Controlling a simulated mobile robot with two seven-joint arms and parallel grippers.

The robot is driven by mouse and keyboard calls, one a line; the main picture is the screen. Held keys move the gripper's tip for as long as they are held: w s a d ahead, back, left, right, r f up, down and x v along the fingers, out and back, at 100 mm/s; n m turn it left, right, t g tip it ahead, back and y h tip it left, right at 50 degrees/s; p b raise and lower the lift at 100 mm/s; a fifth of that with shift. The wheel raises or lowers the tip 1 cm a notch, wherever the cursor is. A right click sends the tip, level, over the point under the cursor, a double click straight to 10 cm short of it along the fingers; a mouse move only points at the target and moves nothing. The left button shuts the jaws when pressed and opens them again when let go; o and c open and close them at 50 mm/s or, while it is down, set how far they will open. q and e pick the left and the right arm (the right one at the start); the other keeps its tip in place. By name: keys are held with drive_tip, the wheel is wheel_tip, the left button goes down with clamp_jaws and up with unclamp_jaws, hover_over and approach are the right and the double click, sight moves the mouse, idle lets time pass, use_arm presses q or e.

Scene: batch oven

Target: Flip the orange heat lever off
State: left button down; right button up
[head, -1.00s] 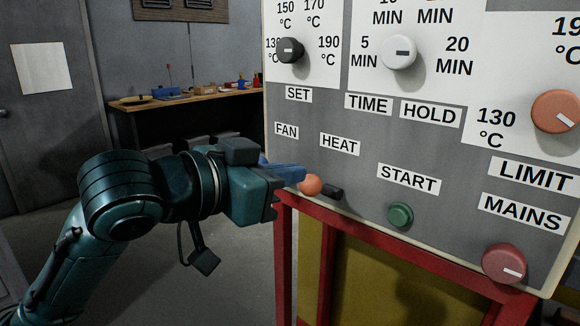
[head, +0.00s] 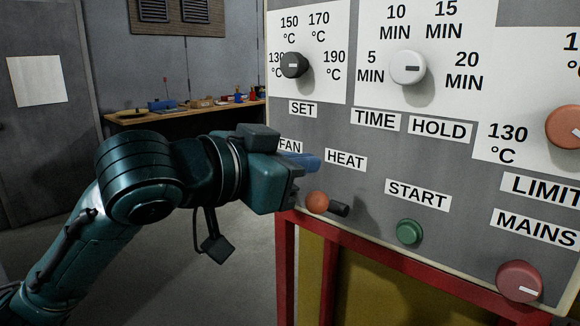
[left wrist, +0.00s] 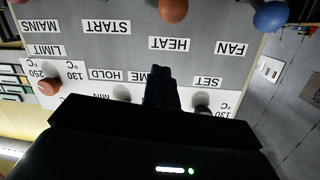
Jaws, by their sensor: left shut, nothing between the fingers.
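The orange heat lever (head: 317,202) has a round orange knob on a dark stem (head: 339,209), below the HEAT label (head: 346,160). Its knob also shows at the top of the left wrist view (left wrist: 173,10), where the panel appears upside down. My left gripper (head: 318,162) is shut and empty, with its bluish fingers just above the orange knob, apart from it as far as I can tell. Its dark fingers show in the left wrist view (left wrist: 160,76), in front of the panel. My right gripper is not in view.
A blue knob (left wrist: 270,15) is beside the heat lever, near the FAN label. The green start button (head: 409,232) and red mains knob (head: 519,281) are to the right. A red frame (head: 375,247) runs under the panel. Open floor lies left.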

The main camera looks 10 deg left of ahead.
sight(316, 197)
use_arm(q)
drive_tip(key=x, duration=0.6)
drive_tip(key=f, duration=0.1)
drive_tip(key=a+f, duration=0.1)
drive_tip(key=shift+s+a+f, duration=0.15)
drive_tip(key=shift+s+f, duration=0.15)
drive_tip(key=shift+f, duration=0.1)
drive_tip(key=shift+s+a+f, duration=0.15)
drive_tip(key=shift+f, duration=0.2)
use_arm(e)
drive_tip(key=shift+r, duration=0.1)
